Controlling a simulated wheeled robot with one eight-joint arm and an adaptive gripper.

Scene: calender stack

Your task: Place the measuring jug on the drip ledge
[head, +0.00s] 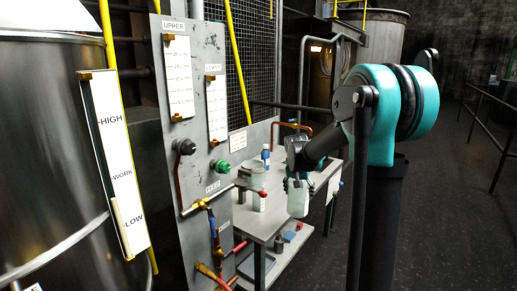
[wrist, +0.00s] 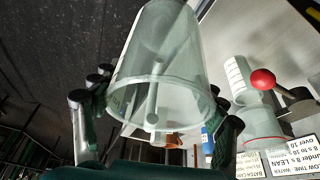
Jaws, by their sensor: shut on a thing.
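The measuring jug (head: 298,199) is a pale, translucent vessel. My gripper (head: 297,182) is shut on it and holds it in the air by the right end of the grey bench. In the wrist view the jug (wrist: 160,55) fills the middle, with my gripper's fingers (wrist: 152,112) on either side of it. I cannot tell for sure whether this is the drip ledge.
A red-knobbed lever (wrist: 262,80) and printed cards (wrist: 290,158) show in the wrist view. The valve panel (head: 190,80) and a steel tank (head: 50,130) stand to the left.

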